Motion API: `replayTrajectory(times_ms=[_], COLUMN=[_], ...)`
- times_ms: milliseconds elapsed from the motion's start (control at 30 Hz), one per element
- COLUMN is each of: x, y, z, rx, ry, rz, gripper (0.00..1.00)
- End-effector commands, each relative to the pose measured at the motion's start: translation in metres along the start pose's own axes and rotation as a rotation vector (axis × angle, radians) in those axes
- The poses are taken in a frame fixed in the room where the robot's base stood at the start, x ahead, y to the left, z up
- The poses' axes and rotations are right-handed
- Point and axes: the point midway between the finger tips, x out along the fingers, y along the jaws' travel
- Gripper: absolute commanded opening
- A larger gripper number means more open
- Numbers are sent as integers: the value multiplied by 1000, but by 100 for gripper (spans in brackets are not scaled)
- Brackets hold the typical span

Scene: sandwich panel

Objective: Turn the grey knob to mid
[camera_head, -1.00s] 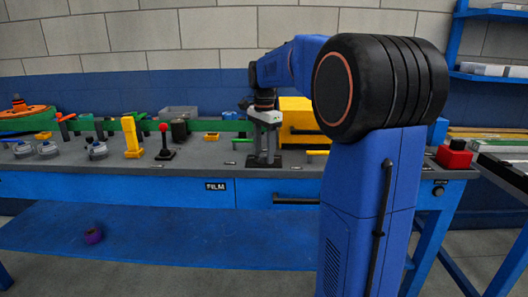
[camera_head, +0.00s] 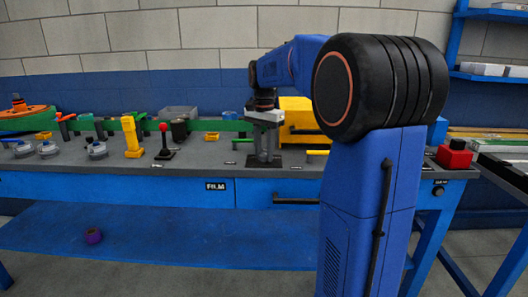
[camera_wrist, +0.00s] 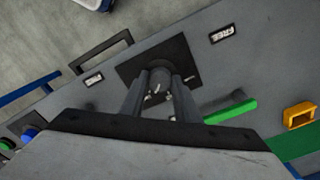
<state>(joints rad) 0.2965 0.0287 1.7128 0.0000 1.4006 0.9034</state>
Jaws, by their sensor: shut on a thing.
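The grey knob (camera_wrist: 160,73) stands on a dark square plate (camera_wrist: 137,67) on the grey bench top, seen in the wrist view. My gripper (camera_wrist: 160,90) has its two fingers on either side of the knob and is shut on it. Small pale marks show between the fingers; I cannot read them or tell the knob's setting. In the head view my gripper (camera_head: 264,155) points straight down at the bench, and its fingers hide most of the knob. The dark plate (camera_head: 277,163) shows around its foot.
A yellow box (camera_head: 297,118) stands just behind my gripper. A yellow handle (camera_head: 317,152) is to its right. A red-topped joystick (camera_head: 164,145) and a yellow upright lever (camera_head: 131,138) stand to the left. A green bar (camera_wrist: 231,111) lies close to the knob.

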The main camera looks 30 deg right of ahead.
Motion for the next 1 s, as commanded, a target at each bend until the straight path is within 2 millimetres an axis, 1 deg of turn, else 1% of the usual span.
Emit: replayTrajectory(times_ms=[300, 600, 800, 1000], x=[-1, -1, -1, -1], y=[0, 0, 0, 0], z=[0, 0, 0, 0], rx=[-300, -543, -652, -713], ry=[1, 1, 2, 2], rz=[-1, -1, -1, -1], gripper=[6, 6, 6, 6])
